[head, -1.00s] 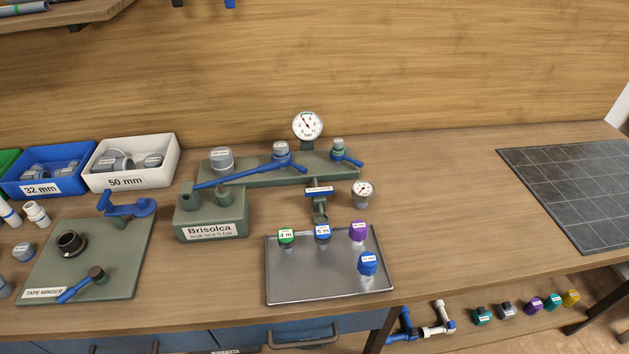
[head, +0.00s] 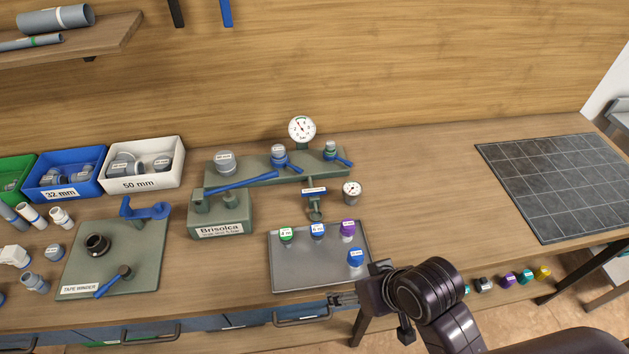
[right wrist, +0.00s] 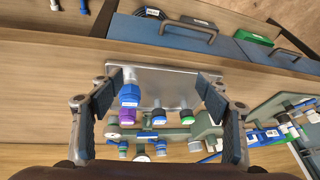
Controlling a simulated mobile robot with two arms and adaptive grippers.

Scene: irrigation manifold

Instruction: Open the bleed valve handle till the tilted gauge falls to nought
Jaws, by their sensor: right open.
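The green manifold bench (head: 260,169) at the middle back carries valves with blue handles: a middle valve handle (head: 287,164) and a small handle (head: 342,160) on the right-hand valve. I cannot tell which is the bleed valve. The upright round gauge (head: 301,129) stands behind it. The smaller tilted gauge (head: 352,189) sits right of a blue-topped fitting (head: 314,191); its reading is too small to tell. My right gripper (head: 338,300) is at the table's front edge, below the tray, well away from the valves. In the right wrist view my right gripper (right wrist: 162,84) is open and empty. My left gripper is out of view.
A metal tray (head: 292,270) with several coloured caps lies between the right gripper and the manifold. The table right of the gauge is clear up to a dark grid mat (head: 550,185).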

